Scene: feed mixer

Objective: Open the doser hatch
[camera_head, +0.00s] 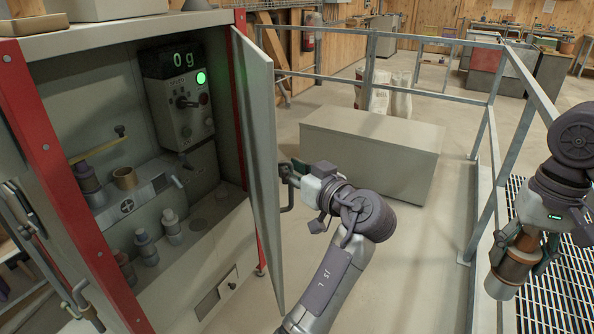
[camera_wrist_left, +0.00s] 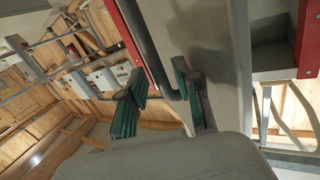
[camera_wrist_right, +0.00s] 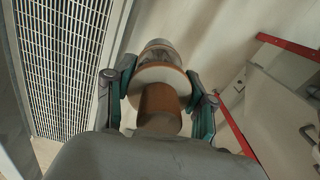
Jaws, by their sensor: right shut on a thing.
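The pale grey hatch door (camera_head: 262,160) of the red-framed cabinet stands swung open to the right, seen nearly edge-on. Its dark bar handle (camera_head: 287,203) is on the outer face. My left gripper (camera_head: 291,174) is at that handle.
Inside the cabinet are a control box (camera_head: 183,110) with a green "0g" readout, a brown cup (camera_head: 125,178) and several bottle-like parts. A grey chest (camera_head: 370,148) stands behind my left arm. Metal railings (camera_head: 500,205) and a floor grating (camera_head: 562,290) lie to the right.

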